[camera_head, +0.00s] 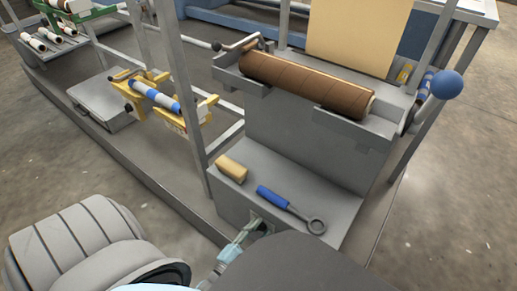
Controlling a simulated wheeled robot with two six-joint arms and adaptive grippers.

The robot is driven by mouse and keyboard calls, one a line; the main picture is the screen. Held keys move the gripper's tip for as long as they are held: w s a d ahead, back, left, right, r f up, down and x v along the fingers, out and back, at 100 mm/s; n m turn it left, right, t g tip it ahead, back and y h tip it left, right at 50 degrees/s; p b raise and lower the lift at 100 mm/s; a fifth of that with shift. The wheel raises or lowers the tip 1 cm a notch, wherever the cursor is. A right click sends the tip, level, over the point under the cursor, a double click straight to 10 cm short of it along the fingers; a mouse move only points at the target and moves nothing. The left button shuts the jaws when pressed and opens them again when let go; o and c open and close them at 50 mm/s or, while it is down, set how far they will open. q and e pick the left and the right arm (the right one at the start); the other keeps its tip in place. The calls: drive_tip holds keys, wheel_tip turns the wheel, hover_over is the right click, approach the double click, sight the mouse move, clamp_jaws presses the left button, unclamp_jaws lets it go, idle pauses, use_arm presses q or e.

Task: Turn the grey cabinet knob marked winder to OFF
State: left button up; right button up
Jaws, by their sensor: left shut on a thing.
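My left gripper (256,228) reaches the front face of the grey cabinet (232,202), just below its top edge. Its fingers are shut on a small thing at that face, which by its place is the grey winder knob. The knob is hidden by the fingers and my dark arm link, so its marking and the way it points cannot be read. My right gripper is not in view.
On the cabinet top lie a tan block (231,168) and a blue-handled ring tool (290,209). Behind, a brown roll (305,82) rests in a grey cradle beside a blue ball-ended lever (447,85). A grey post (184,100) stands left of the cabinet.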

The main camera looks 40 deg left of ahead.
use_arm(q)
drive_tip(key=n, duration=0.3)
drive_tip(key=shift+s+a, duration=0.1)
drive_tip(key=n, duration=0.2)
drive_tip(key=shift+a+n, duration=0.15)
drive_tip(key=shift+n, duration=0.25)
drive_tip(key=shift+a+f+n, duration=0.1)
drive_tip(key=shift+a+n, duration=0.1)
drive_tip(key=shift+n, duration=1.65)
drive_tip(key=shift+a+f+n, duration=0.1)
drive_tip(key=shift+a+n, duration=0.15)
drive_tip(key=shift+n, duration=1.55)
drive_tip(key=shift+a+f+n, duration=0.1)
drive_tip(key=shift+a+n, duration=0.1)
drive_tip(key=shift+n, duration=1.65)
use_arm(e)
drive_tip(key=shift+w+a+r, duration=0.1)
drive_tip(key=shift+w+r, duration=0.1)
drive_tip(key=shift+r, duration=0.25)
use_arm(q)
drive_tip(key=shift+r, duration=0.1)
drive_tip(key=o, duration=1.1)
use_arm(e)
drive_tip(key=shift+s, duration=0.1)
